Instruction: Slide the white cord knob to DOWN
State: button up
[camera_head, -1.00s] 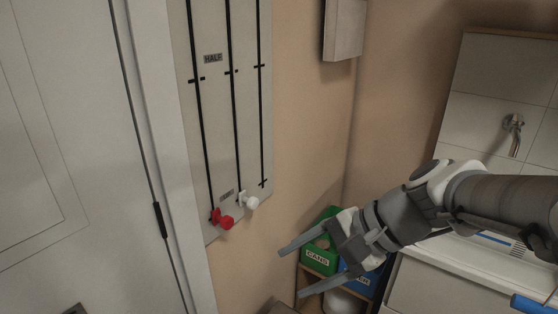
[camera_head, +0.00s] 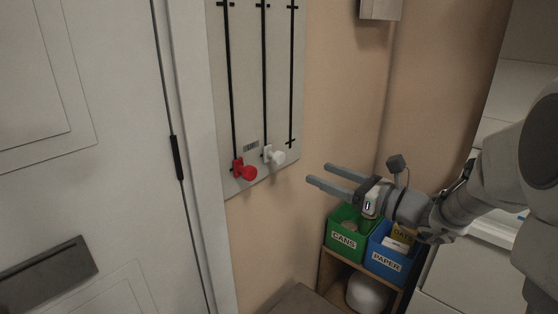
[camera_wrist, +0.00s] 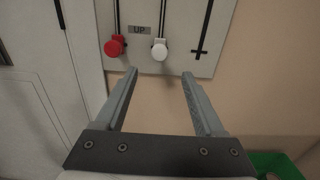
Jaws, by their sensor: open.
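The white cord knob (camera_head: 277,157) is at the low end of the middle black slot on the grey wall board (camera_head: 249,95). It also shows in the wrist view (camera_wrist: 159,51), beside a label reading UP (camera_wrist: 139,30). The DOWN label is not in view. My gripper (camera_head: 318,174) is open and empty, to the right of the white knob and slightly lower in the head view. In the wrist view its fingers (camera_wrist: 160,73) point at the board, with the white knob ahead of the gap between the fingertips. They appear apart from it.
A red knob (camera_head: 245,171) sits at the low end of the left slot, close beside the white one. The right slot (camera_head: 291,80) shows no knob. Green CANS (camera_head: 343,240) and blue PAPER (camera_head: 386,262) bins stand below my gripper. A pale door is at left.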

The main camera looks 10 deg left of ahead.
aim_at(282, 159)
jog(key=b+x, duration=0.2)
jog(key=x, duration=1.2)
grip_shut()
jog(key=shift+s+f, duration=0.1)
dwell(0.9)
